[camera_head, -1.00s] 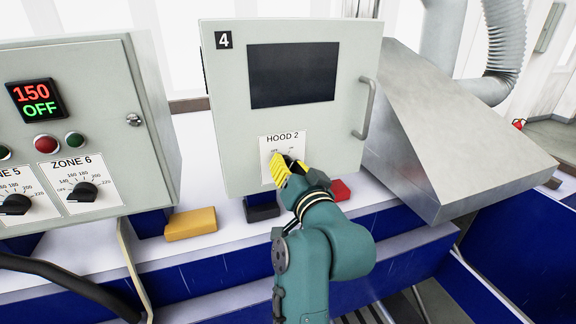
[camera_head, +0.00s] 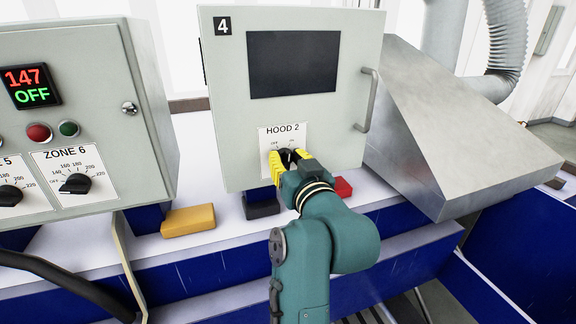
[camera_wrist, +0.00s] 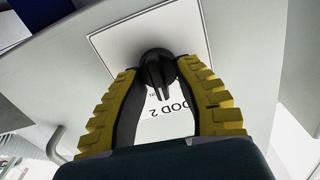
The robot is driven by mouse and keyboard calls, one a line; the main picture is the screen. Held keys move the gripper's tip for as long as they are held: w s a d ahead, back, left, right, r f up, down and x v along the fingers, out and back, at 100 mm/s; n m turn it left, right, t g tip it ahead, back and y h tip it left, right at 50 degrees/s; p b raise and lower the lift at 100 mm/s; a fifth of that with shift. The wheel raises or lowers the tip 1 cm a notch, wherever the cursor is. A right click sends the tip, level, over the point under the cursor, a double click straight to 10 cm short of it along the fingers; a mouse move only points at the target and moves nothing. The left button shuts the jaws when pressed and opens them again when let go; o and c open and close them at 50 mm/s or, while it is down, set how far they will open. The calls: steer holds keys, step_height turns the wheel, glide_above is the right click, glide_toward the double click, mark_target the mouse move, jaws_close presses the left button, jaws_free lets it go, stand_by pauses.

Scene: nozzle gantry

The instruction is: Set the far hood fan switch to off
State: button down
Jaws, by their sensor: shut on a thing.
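The HOOD 2 switch is a black rotary knob (camera_head: 287,156) on a white label low on the grey cabinet (camera_head: 232,130) marked 4. The label reads OFF at the upper left and another mark at the upper right. My gripper (camera_head: 288,160) is at the knob with a yellow-padded finger on each side. In the wrist view the knob (camera_wrist: 157,68) sits between the fingertips of my gripper (camera_wrist: 158,72), which is shut on it. The wrist view is upside down, and the knob's bar points towards the HOOD 2 lettering. Its exact setting is unclear.
A control box (camera_head: 140,165) with a ZONE 6 knob (camera_head: 76,184) stands at the left. A yellow block (camera_head: 189,221), a black block (camera_head: 262,208) and a red block (camera_head: 343,188) lie on the ledge below. A metal hood (camera_head: 440,130) slopes at the right.

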steer(key=n, duration=0.1)
steer(key=n+b, duration=0.1)
steer(key=n, duration=0.1)
steer(key=shift+a+f+n+b, duration=0.1)
steer(key=shift+f+n+b, duration=0.15)
steer(key=shift+n+b, duration=0.65)
steer(key=shift+n, duration=1.1)
steer(key=shift+a, duration=0.1)
steer(key=c, duration=0.7)
jaws_free()
steer(key=shift+r, duration=0.15)
steer(key=v, duration=1.2)
